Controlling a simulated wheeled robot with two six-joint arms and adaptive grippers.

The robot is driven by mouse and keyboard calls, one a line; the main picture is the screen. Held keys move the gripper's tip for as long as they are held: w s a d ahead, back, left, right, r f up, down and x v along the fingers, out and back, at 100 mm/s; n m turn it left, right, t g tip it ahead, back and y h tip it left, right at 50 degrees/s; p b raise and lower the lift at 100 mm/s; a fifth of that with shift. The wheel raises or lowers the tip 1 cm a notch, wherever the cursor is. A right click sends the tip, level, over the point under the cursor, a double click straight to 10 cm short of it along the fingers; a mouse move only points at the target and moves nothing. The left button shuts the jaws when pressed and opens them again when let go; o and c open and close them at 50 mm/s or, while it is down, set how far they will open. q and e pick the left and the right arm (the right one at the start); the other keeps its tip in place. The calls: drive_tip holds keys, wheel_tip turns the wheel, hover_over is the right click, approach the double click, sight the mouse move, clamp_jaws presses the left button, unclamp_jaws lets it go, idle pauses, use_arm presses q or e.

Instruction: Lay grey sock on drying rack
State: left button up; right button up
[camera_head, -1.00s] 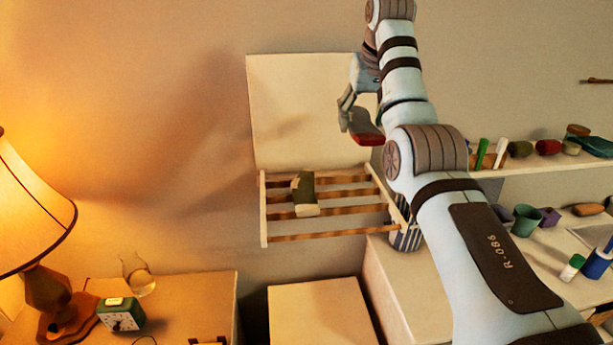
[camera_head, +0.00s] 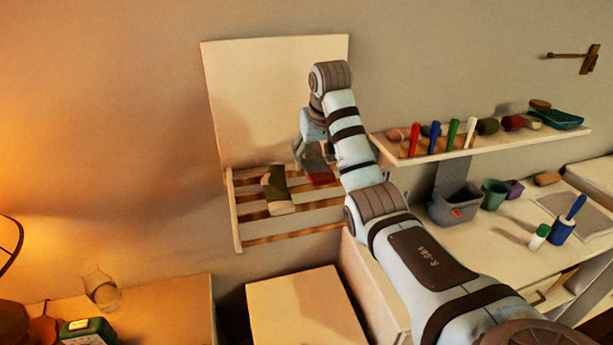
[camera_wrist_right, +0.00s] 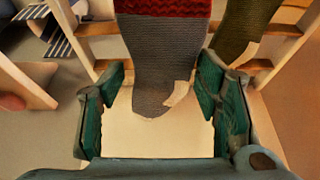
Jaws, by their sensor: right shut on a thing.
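The grey sock (camera_wrist_right: 158,62) with a red band hangs between the fingers of my right gripper (camera_head: 307,155), which is shut on it. In the head view the sock (camera_head: 319,163) shows partly, with its red part lowest, over the right part of the wooden drying rack (camera_head: 237,222). I cannot tell whether it touches the slats. An olive sock with a pale end (camera_head: 278,190) lies across the rack slats to the left of my gripper. It also shows at the upper right of the wrist view (camera_wrist_right: 243,25). My left gripper is out of view.
A pale board (camera_head: 270,95) stands against the wall behind the rack. A shelf (camera_head: 440,150) with several small items is to the right. A pale box top (camera_head: 310,310) lies below the rack. A lamp and a clock (camera_head: 88,331) are at lower left.

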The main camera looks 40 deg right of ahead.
drive_tip(key=f, duration=0.6)
drive_tip(key=shift+s+d, duration=0.1)
drive_tip(key=shift+s, duration=0.15)
drive_tip(key=o, duration=0.9)
drive_tip(key=shift+r, duration=0.1)
drive_tip(key=shift+s, duration=0.1)
